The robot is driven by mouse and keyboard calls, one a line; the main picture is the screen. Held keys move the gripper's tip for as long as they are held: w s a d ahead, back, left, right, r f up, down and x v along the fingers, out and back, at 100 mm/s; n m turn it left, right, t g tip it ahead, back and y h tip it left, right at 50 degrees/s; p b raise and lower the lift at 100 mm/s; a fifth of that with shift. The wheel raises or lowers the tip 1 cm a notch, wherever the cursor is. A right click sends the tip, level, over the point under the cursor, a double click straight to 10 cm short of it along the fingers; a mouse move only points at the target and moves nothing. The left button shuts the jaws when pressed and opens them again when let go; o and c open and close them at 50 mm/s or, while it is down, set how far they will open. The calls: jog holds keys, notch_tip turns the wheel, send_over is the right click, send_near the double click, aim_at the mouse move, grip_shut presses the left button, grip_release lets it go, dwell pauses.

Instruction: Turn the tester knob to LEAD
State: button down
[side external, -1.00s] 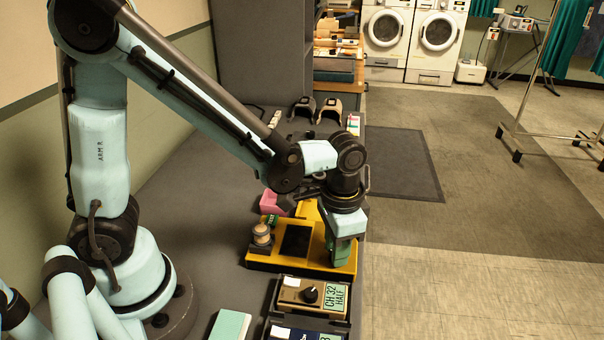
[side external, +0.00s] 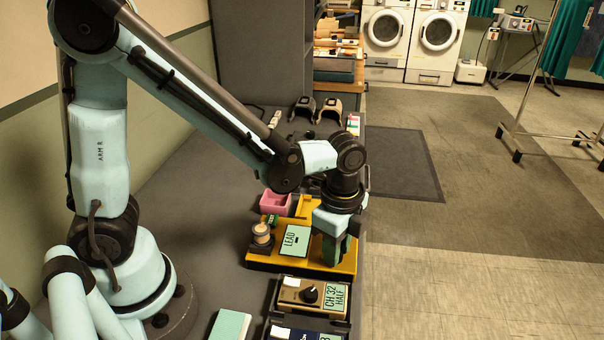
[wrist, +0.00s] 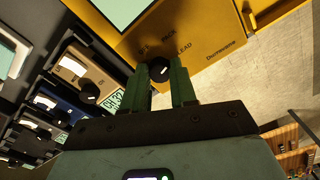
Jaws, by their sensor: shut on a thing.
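The yellow tester (side external: 285,262) sits on the dark bench under my gripper. Its screen (side external: 296,239) is lit pale green and reads LEAD in the side view. In the wrist view the tester's yellow face (wrist: 190,35) carries printed labels, LEAD among them. Its black knob (wrist: 159,69) with a white pointer mark sits between my green fingertips. My gripper (wrist: 163,80) is shut on the knob. In the side view the gripper (side external: 333,250) points down at the right part of the tester and hides the knob.
A tan unit (side external: 312,293) with a black knob and a CH 32 HALF label stands in front of the tester. A pink bin (side external: 275,203) is behind it. A pale green block (side external: 230,326) lies at the front left. Open floor lies to the right.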

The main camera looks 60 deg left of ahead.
jog(key=shift+m, duration=1.5)
jog(key=c, duration=0.9)
grip_release()
jog(key=shift+r, duration=0.1)
notch_tip(320, 180, up, 12)
